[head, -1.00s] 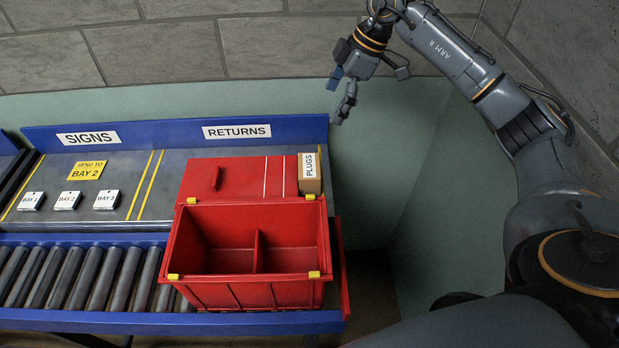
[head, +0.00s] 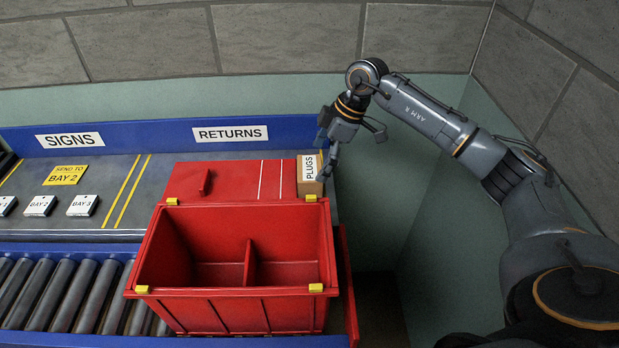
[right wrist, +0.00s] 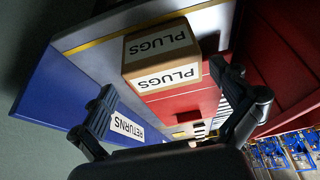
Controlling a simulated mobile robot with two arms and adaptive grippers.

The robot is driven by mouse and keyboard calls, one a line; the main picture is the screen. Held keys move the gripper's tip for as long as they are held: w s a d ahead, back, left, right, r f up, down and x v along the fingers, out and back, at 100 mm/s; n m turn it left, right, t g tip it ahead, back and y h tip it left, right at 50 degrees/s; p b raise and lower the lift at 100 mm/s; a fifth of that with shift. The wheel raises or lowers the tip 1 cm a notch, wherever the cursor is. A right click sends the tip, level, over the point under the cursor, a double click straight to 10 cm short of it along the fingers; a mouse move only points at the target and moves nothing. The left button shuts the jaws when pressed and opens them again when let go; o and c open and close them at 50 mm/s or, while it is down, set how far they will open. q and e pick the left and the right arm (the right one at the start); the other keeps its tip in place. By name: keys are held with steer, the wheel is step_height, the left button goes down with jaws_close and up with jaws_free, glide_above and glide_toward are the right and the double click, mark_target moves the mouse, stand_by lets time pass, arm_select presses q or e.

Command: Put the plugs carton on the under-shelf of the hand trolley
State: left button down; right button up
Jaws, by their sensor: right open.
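The plugs carton (head: 311,187) is a small brown box with white PLUGS labels. It stands at the right end of the red panel behind the red crate, and I cannot tell what it rests on. My right gripper (head: 325,166) is open and close to the carton's right side in the head view. In the right wrist view the carton (right wrist: 160,58) shows beyond the open fingers (right wrist: 162,80), with no clear contact. I cannot make out the hand trolley or its under-shelf in these views. My left gripper is not in view.
A red two-compartment crate (head: 158,250), empty, stands in front of the carton. Rollers (head: 60,295) lie to its left. The grey deck (head: 145,200) carries a yellow sign (head: 66,175) and small white bay blocks (head: 83,205). A blue back rail (head: 150,136) runs behind.

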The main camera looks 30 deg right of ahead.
mark_target(310, 177)
steer(key=shift+p+x, duration=0.4)
steer(key=shift+x, duration=2.8)
steer(key=shift+s, duration=0.1)
steer(key=shift+c, duration=0.4)
steer(key=c, duration=1.1)
steer(key=shift+r, duration=0.2)
steer(key=shift+c, duration=0.7)
